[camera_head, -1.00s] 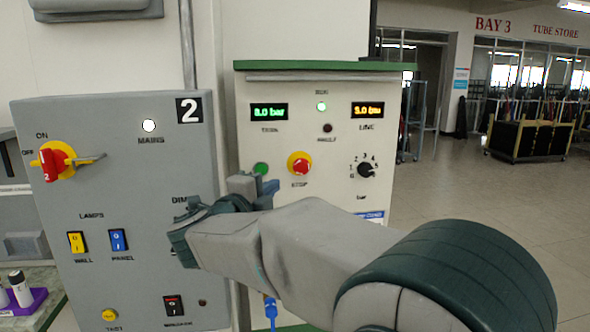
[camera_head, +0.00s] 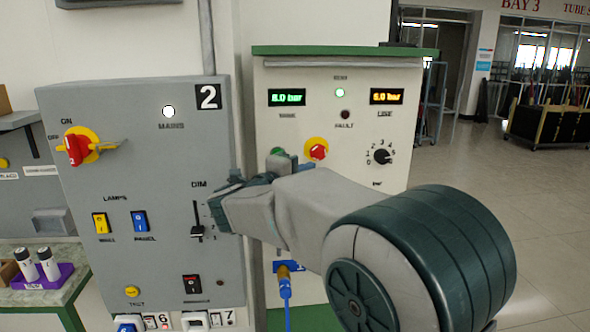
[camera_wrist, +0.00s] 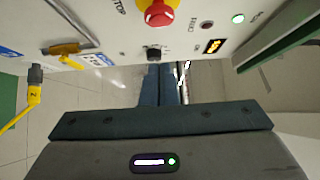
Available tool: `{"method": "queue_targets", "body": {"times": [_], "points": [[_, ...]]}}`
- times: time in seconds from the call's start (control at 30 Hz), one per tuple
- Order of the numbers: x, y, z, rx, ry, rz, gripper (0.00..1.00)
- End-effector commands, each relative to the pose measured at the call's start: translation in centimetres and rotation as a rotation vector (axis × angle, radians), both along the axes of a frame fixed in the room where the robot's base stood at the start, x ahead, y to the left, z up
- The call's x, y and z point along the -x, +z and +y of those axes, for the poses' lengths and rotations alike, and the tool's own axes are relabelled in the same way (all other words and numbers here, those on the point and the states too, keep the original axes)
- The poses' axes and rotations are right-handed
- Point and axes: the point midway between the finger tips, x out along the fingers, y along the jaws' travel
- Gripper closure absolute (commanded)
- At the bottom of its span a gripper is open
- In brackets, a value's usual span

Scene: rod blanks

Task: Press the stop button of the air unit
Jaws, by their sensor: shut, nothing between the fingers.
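The air unit (camera_head: 345,120) is a cream cabinet with a green top. Its stop button (camera_head: 316,150) is a red mushroom head on a yellow ring; its label is hidden behind my gripper in the head view. In the wrist view the red button (camera_wrist: 158,13) sits at the top edge, partly cut off. My gripper (camera_head: 292,162) is shut and empty, in front of the panel just below and left of the button. In the wrist view its blue fingertips (camera_wrist: 160,68) lie below the button, near the black selector knob (camera_wrist: 154,54). I see no contact with the button.
A green button (camera_head: 277,151) is just left of my fingers. The lit run lamp (camera_head: 340,92), fault lamp (camera_head: 345,115) and two lit displays are above; a selector (camera_head: 382,157) is at right. A grey switch panel (camera_head: 130,190) stands close at left. Open floor lies right.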

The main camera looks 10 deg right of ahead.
Motion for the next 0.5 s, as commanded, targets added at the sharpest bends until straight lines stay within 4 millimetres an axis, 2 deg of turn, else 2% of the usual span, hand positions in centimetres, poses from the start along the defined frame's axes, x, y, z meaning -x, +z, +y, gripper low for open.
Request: {"method": "queue_targets", "body": {"times": [0.17,0.3,0.5], "points": [[-2.8,0.4,-3.0,0.001,-0.004,0.001,1.0],[-4.8,0.3,-2.9,0.001,0.0,0.001,1.0],[-6.5,0.1,-2.9,0.0,0.001,0.0,1.0]]}}
